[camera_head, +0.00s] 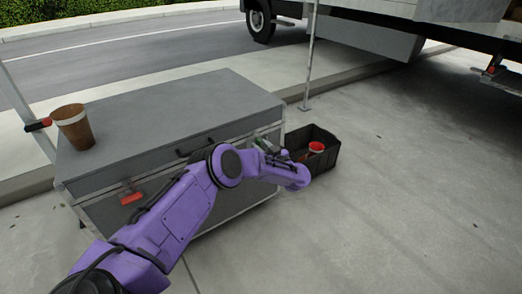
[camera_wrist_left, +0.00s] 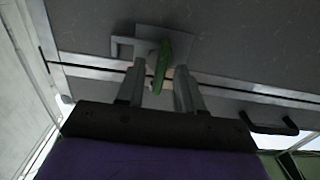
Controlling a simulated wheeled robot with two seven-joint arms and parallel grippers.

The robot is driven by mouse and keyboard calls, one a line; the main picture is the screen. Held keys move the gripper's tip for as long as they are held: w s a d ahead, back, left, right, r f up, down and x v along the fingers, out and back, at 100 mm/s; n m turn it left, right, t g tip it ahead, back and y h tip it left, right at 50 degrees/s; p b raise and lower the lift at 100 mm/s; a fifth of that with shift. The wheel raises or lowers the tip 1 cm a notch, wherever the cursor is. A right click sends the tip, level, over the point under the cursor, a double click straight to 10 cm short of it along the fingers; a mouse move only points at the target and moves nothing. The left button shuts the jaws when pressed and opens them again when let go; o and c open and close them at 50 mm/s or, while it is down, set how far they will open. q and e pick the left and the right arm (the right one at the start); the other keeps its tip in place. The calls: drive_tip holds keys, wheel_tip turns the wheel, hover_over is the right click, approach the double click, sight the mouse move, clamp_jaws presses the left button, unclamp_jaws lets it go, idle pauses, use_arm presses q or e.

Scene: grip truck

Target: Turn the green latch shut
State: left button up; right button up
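The green latch (camera_wrist_left: 163,62) shows in the left wrist view, on a pale metal plate (camera_wrist_left: 183,43) at the front of the grey case (camera_head: 165,108). Its handle runs nearly up and down in that view, with its lower end near the light seam strip. My left gripper (camera_wrist_left: 158,78) is open, with one finger on each side of the handle. Small gaps seem to show on both sides; contact cannot be told. In the head view my left arm reaches across the case front, and the gripper (camera_head: 266,147) and latch are largely hidden at its right end. My right gripper is not in view.
A brown cup (camera_head: 73,128) stands on the case lid at the left. A red latch (camera_head: 131,197) is on the case's left front. A black crate (camera_head: 322,160) with a red container (camera_head: 316,147) stands right of the case. A truck is behind; pavement at right is clear.

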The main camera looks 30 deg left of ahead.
use_arm(q)
drive_tip(key=shift+a, duration=0.15)
clamp_jaws()
